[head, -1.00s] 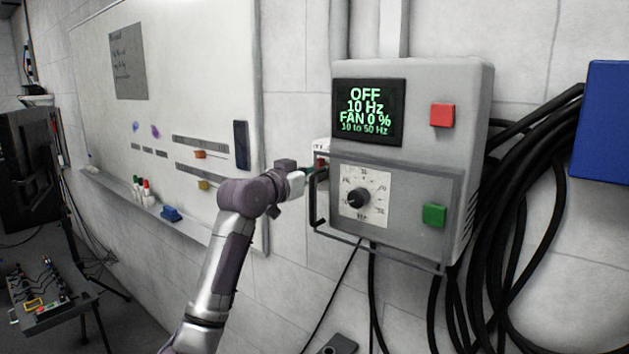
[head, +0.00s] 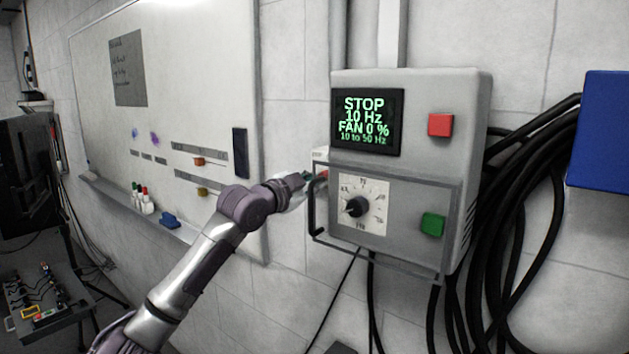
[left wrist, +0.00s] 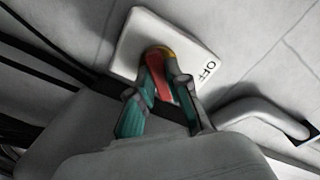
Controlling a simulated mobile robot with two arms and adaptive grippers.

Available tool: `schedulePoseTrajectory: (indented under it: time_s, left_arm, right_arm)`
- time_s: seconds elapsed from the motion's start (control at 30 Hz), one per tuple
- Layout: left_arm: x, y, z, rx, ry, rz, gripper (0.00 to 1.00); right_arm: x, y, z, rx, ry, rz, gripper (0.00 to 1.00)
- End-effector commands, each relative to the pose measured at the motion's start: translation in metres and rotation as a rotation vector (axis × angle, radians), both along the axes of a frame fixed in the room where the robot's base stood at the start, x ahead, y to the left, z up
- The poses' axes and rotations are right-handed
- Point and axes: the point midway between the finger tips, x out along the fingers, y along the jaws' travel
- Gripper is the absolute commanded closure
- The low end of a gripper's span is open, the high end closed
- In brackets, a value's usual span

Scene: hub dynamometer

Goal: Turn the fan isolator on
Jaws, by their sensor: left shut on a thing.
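The fan isolator is a small pale box (head: 320,155) on the wall, partly hidden behind the left side of the grey control cabinet (head: 412,90). In the left wrist view its white plate (left wrist: 135,35) shows a red handle (left wrist: 157,76) on a yellow base and an OFF label (left wrist: 209,70). My left gripper (left wrist: 166,88) is shut on the red handle, with a finger on each side. In the head view my left gripper (head: 312,181) reaches the isolator from the left. The cabinet's display (head: 367,122) reads STOP, 10 Hz, FAN 0 %. My right gripper is out of view.
Black cables (head: 500,230) hang at right. A whiteboard (head: 200,80) with a ledge is at left.

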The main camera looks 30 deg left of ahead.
Motion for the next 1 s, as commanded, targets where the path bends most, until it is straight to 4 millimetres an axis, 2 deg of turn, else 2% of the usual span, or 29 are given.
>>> schedulePoseTrajectory:
  time_s: [0.57, 0.6, 0.73, 1.0]
  left_arm:
    - [-0.0002, -0.0005, 0.0006, 0.034, -0.005, -0.001, 1.0]
    - [-0.0002, -0.0005, 0.0006, 0.033, -0.005, -0.001, 0.78]
    - [-0.0001, -0.0004, 0.0006, 0.032, -0.005, -0.001, 0.58]
    - [-0.0004, -0.0003, 0.0002, 0.03, -0.004, 0.0, 0.58]
  right_arm:
    - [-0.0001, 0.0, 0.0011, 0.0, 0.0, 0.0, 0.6]
    - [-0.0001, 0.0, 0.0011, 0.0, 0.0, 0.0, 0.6]
    - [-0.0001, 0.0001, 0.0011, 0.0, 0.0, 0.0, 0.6]
    - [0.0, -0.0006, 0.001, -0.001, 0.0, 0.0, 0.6]
